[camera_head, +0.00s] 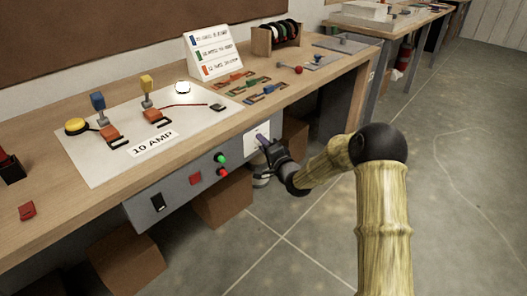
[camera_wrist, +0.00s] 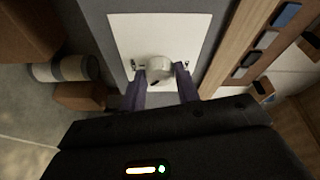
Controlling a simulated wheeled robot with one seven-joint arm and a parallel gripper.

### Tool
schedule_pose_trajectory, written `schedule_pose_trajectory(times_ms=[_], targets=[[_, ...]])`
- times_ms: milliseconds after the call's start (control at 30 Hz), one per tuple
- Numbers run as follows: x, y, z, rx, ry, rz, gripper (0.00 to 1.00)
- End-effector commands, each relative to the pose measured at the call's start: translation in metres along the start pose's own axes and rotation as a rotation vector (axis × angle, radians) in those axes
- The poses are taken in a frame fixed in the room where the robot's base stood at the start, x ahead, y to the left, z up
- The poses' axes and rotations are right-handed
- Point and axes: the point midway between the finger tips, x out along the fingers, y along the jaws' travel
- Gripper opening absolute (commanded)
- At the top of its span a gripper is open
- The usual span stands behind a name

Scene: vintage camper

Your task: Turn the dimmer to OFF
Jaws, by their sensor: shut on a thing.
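The dimmer is a round pale knob (camera_wrist: 159,67) on a white plate (camera_wrist: 185,30) in the wrist view. A dark pointer mark shows on the knob's lower edge. Small dark markings flank the knob, too small to read. My gripper (camera_wrist: 160,86) has one dark purple finger on each side of the knob and is shut on it. In the head view, my gripper (camera_head: 263,140) reaches the white plate (camera_head: 250,132) at the right end of the grey front panel (camera_head: 178,190). The knob is hidden there by my fingers.
The panel also has a green button (camera_head: 221,158), red buttons and a black switch (camera_head: 157,202). Above is a wooden bench (camera_head: 45,250) with a white board of wired parts and a lit lamp (camera_head: 182,87). Cardboard boxes (camera_head: 128,262) stand beneath; open floor lies right.

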Motion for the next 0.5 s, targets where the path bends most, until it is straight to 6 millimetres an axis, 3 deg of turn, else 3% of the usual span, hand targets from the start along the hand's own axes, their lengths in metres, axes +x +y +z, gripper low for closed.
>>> schedule_pose_trajectory(times_ms=[33,500], targets=[[-0.0006,0.0076,0.0023,-0.042,0.001,-0.012,0.09],[-0.0003,0.0125,0.0018,-0.468,0.024,-0.147,0.09]])
